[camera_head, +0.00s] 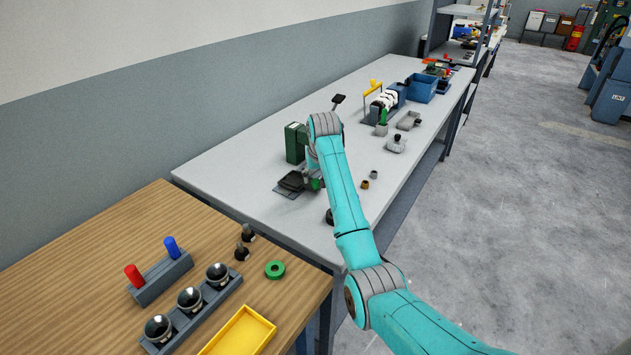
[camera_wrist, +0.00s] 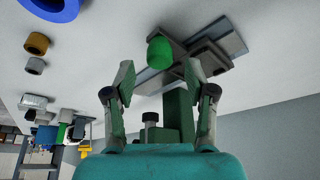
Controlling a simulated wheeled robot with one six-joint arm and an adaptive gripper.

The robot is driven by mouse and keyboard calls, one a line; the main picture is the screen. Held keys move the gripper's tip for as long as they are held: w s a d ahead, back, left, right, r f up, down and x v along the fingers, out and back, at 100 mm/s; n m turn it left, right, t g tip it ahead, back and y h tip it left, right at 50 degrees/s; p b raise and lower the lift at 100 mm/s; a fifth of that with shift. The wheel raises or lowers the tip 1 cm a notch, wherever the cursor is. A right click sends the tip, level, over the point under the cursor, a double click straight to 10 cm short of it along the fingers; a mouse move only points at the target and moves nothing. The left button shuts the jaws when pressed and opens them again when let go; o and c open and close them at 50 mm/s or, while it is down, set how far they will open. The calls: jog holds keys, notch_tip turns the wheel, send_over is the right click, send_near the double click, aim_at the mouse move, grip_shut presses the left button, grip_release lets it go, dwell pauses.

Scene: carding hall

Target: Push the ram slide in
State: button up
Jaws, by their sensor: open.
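A dark press-like fixture (camera_head: 290,182) sits on a flat grey plate on the grey bench, beside a green upright box (camera_head: 295,142). In the wrist view the fixture shows as a dark grey block (camera_wrist: 207,57) on its plate, with a rounded green knob (camera_wrist: 160,50) on the near side. The ram slide seems to be part of this fixture; I cannot tell how far it is out. My gripper (camera_wrist: 160,78) is open and empty, its two fingers spread with the knob between and just beyond them. No contact shows. In the head view my arm partly hides the gripper (camera_head: 312,182).
Two small bushings (camera_head: 365,184) and a grey part (camera_head: 397,145) lie right of my arm. A blue ring (camera_wrist: 50,8) shows in the wrist view. A blue bin (camera_head: 421,88) stands farther back. The wooden table in front holds a yellow tray (camera_head: 240,333) and a green ring (camera_head: 274,269).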

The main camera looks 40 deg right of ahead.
aim_at(316, 181)
jog(key=shift+x, duration=1.65)
grip_shut()
